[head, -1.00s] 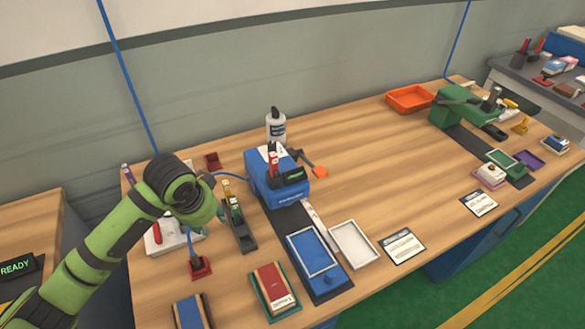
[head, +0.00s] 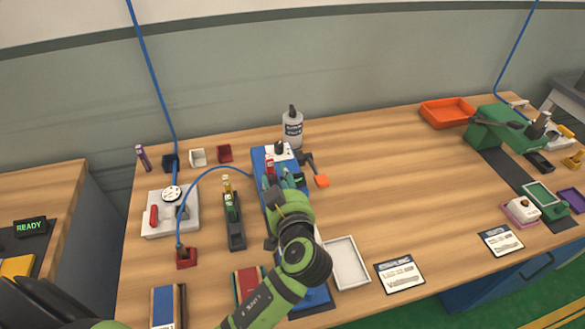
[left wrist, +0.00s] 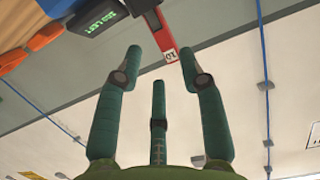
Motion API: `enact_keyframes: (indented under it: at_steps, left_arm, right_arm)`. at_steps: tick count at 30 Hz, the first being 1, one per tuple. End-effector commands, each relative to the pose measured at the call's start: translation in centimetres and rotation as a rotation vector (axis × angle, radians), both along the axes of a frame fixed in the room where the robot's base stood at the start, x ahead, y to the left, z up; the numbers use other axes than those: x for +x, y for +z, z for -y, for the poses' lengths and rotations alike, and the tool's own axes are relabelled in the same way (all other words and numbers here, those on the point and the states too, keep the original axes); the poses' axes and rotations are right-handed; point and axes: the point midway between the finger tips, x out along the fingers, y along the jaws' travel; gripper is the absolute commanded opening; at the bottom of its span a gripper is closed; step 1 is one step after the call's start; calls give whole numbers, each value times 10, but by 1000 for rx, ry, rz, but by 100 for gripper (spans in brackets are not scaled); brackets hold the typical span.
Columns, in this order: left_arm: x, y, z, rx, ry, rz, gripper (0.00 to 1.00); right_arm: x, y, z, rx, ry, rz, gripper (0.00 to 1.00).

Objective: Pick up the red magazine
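The red magazine (head: 269,164) stands upright on the blue machine (head: 262,188) in the head view. In the left wrist view the red magazine (left wrist: 162,32) comes down from the top edge, with a white marked label at its near end. My left gripper (left wrist: 160,54) is open, its teal fingers spread on either side of that end; no clear contact shows. In the head view my left gripper (head: 287,182) is in front of the machine, just right of the magazine, and my wrist hides part of the machine. My right gripper is not in view.
A dark display with green characters (left wrist: 97,16) and an orange part (left wrist: 45,35) show left of the magazine. A white tray (head: 346,264) lies front right. Mid-right table is clear.

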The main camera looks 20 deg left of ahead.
Motion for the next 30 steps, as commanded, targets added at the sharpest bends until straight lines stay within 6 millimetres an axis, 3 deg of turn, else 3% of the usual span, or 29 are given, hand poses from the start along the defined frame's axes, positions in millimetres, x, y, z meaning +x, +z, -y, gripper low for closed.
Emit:
enact_keyframes:
  at_steps: [13,18,25,26,28,29,30]
  left_arm:
    - [40,-4,-30,8,6,5,40]
    - [54,-11,-39,5,4,4,40]
    - [55,-14,-40,3,4,6,40]
    - [55,-14,-40,3,4,6,36]
    - [55,-14,-40,2,4,5,8]
    - [55,-14,-40,2,4,5,0]
    - [55,-14,-40,3,4,4,0]
  right_arm:
    - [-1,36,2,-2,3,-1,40]
    - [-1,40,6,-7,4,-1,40]
    - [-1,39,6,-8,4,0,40]
    - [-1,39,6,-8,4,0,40]
    - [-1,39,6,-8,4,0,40]
    - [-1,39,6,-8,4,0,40]
    - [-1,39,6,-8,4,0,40]
